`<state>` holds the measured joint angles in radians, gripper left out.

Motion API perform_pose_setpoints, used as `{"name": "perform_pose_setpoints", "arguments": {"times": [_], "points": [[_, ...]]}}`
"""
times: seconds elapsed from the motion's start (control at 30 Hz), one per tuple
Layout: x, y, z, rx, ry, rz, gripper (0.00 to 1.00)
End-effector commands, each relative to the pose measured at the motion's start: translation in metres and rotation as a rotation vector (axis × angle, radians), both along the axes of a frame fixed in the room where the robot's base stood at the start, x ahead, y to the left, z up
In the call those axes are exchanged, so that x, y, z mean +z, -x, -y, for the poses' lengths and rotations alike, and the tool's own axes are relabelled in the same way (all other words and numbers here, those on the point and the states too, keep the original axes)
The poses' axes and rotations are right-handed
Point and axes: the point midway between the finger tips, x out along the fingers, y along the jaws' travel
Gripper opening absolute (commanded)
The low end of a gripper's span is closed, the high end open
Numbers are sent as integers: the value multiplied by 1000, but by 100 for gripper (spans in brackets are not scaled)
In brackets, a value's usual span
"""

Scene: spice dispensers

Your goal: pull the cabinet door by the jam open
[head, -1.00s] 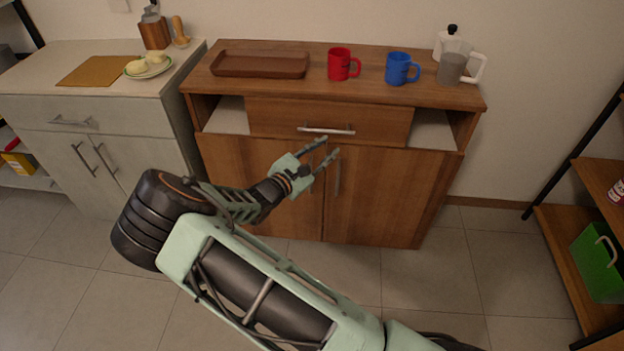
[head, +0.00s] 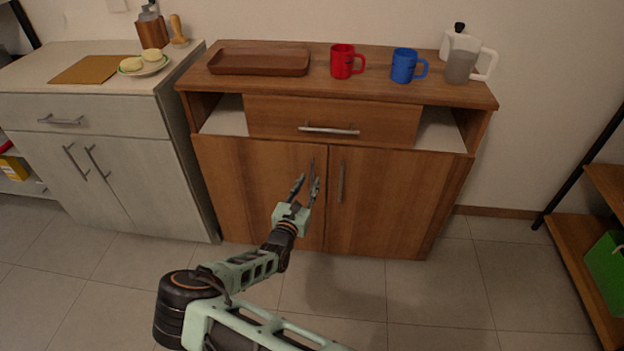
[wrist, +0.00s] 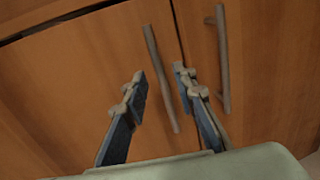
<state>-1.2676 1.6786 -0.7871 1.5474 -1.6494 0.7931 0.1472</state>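The wooden cabinet (head: 380,210) has a left door (head: 262,180) and a right door (head: 388,195), both shut. Each has an upright metal bar handle near the middle seam. My gripper (head: 306,184) is open and empty in front of the left door. In the wrist view, the left door's handle (wrist: 153,50) runs between the two fingers of my gripper (wrist: 159,74), apparently a little beyond the tips; I cannot tell whether they touch it. The right door's handle (wrist: 222,60) is to the right of the fingers. No jam can be made out in these views.
On the cabinet top are a brown tray (head: 258,62), a red mug (head: 342,62), a blue mug (head: 404,66) and a moka pot (head: 461,60). A pale cabinet (head: 115,195) stands at left, a shelf (head: 560,255) at right. The floor before the doors is clear.

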Motion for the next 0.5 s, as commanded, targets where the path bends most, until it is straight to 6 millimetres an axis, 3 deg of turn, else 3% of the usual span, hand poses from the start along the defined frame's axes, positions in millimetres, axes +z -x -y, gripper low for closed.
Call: {"name": "perform_pose_setpoints", "arguments": {"times": [0.2, 0.5], "points": [[-2, -30, 7, -1, 0, -1, 25], [0, -38, 9, 0, 0, -1, 25]]}}
